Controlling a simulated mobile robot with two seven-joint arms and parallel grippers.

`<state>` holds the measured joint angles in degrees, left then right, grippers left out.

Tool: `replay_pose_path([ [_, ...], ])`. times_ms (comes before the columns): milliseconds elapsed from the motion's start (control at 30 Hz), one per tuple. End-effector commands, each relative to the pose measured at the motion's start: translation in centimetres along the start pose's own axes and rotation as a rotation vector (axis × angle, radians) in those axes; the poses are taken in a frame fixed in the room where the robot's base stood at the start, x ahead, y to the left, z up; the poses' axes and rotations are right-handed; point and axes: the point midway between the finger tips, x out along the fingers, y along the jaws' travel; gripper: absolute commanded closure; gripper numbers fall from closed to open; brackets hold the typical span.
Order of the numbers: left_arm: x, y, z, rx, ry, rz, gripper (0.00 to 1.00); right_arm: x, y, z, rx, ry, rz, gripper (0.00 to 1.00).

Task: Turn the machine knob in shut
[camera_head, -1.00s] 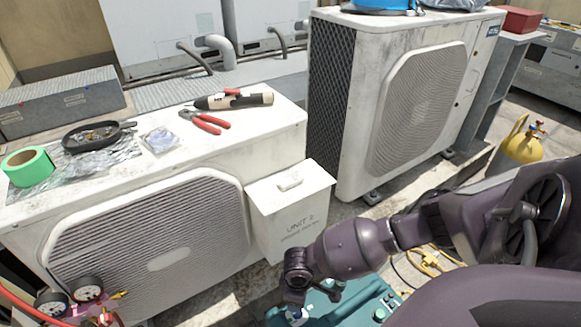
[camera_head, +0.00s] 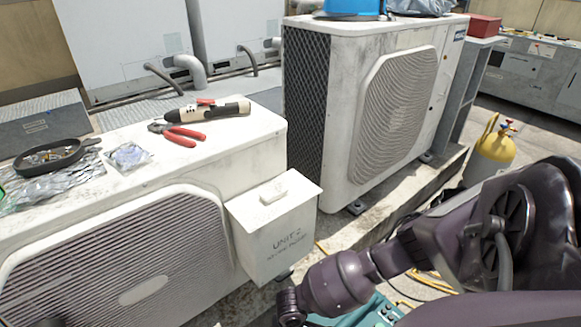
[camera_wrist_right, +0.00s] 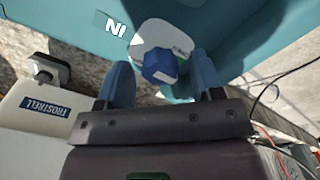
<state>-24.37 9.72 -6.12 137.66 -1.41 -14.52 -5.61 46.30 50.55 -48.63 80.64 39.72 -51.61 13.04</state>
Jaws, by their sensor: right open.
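The teal machine (camera_head: 375,312) shows only as a small part at the bottom edge of the head view. In the right wrist view, its teal body (camera_wrist_right: 70,25) carries a white label reading IN, upside down. Beside the label is a blue knob (camera_wrist_right: 160,65) on a white base plate. My right gripper (camera_wrist_right: 160,76) is open, with one blue finger on each side of the knob. I cannot tell whether the fingers touch it. In the head view my right arm reaches down to the bottom edge, and its gripper is out of frame. My left gripper is not in view.
A white box marked UNIT 2 (camera_head: 275,232) hangs on the near condenser (camera_head: 240,150), left of my right arm. Pliers (camera_head: 178,134) and a torch-like tool (camera_head: 208,110) lie on top. Another condenser (camera_head: 345,90) stands behind. A yellow cylinder (camera_head: 492,147) and yellow hoses are at right.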

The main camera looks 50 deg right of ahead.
Motion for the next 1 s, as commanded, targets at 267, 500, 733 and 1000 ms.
replay_pose_path([
  [267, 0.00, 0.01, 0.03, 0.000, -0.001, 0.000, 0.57, 0.00, -0.02, 0.01, 0.000, -0.001, 0.000, 0.75],
  [500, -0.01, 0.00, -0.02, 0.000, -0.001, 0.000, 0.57, -0.02, -0.02, 0.02, 0.005, -0.001, 0.000, 0.89],
  [733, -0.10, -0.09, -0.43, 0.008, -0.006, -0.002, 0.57, -0.23, 0.01, -0.13, 0.071, 0.002, 0.000, 0.89],
  [1000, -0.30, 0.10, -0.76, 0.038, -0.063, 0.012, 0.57, -0.48, 0.00, -0.25, 0.266, 0.004, 0.000, 0.89],
])
